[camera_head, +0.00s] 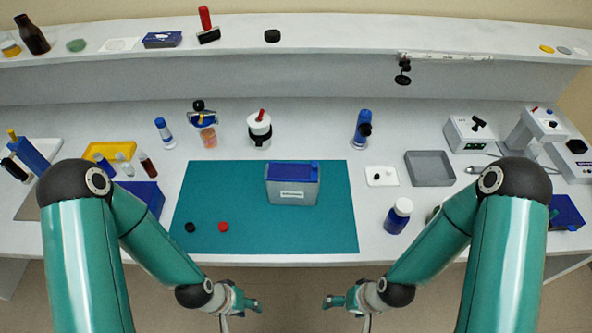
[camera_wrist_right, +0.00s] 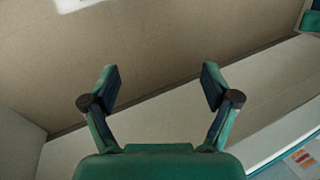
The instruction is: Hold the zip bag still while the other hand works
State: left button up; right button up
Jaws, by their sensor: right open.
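The zip bag appears to be the grey, upright pouch (camera_head: 291,190) with a blue top and a white label, standing on the teal mat (camera_head: 330,225) in the head view. My left gripper (camera_head: 242,314) is in front of the bench's near edge, below and left of the bag, its fingers spread and empty. My right gripper (camera_head: 347,314) is at the same height, below and right of the bag. It is open and empty, and its spread fingers also show in the right wrist view (camera_wrist_right: 161,86). Neither gripper touches the bag.
A black cap (camera_head: 190,227) and a red cap (camera_head: 223,227) lie on the mat's left part. A white-capped blue bottle (camera_head: 398,216) stands right of the mat. A grey tray (camera_head: 430,168) and a small white plate (camera_head: 381,176) lie behind it. The mat's right part is clear.

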pick_arm(q)
notch_tip(320, 180, up, 2)
jog(key=shift+r+p, duration=0.25)
jog(key=shift+p, duration=0.15)
pick_arm(e)
notch_tip(320, 180, up, 2)
jog(key=shift+r, duration=0.25)
pick_arm(q)
jog(key=shift+f, duration=0.15)
pick_arm(e)
jog(key=shift+f, duration=0.15)
jog(key=shift+c, duration=0.3)
